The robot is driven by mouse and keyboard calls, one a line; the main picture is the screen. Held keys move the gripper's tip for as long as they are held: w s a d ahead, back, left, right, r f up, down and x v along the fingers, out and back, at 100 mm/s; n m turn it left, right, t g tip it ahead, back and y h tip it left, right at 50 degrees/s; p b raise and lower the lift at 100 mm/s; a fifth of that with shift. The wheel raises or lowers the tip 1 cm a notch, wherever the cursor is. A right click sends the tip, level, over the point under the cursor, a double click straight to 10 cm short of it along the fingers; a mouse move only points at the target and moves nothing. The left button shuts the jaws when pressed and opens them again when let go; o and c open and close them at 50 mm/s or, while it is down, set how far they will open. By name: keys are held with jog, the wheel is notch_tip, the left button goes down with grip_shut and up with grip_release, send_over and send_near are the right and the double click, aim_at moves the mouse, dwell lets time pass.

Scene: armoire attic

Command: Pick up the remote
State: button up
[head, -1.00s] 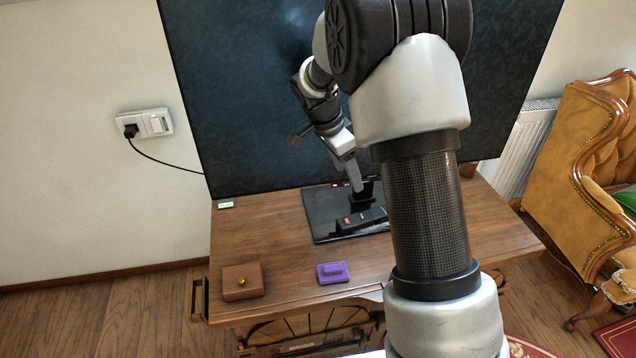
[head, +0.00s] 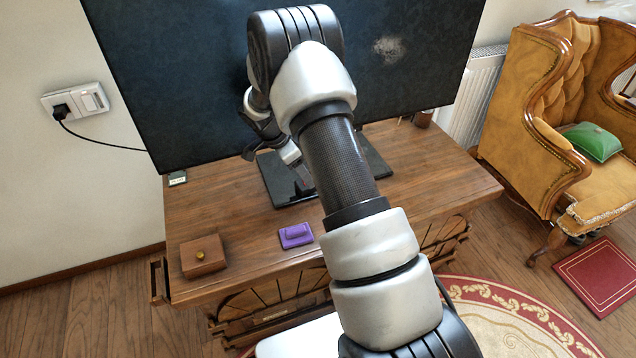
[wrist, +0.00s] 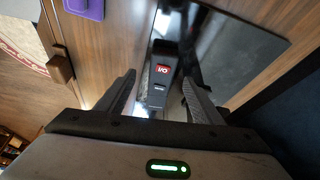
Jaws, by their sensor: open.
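I cannot tell the exact height of the fingertips over the surface.
The wooden cabinet (head: 225,215) carries the large TV (head: 180,90), a purple object (head: 296,235) and a small brown box (head: 203,256) with a gold knob. An armchair (head: 560,130) stands to the right.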

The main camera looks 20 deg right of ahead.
jog(key=x, duration=0.2)
jog(key=b+x, duration=0.1)
jog(key=x, duration=0.2)
jog(key=shift+w+a+f, duration=0.2)
jog(key=shift+f, duration=0.2)
jog(key=shift+c, duration=0.2)
jog(key=c, duration=1.1)
jog(key=shift+c, duration=0.3)
jog(key=shift+r, duration=0.15)
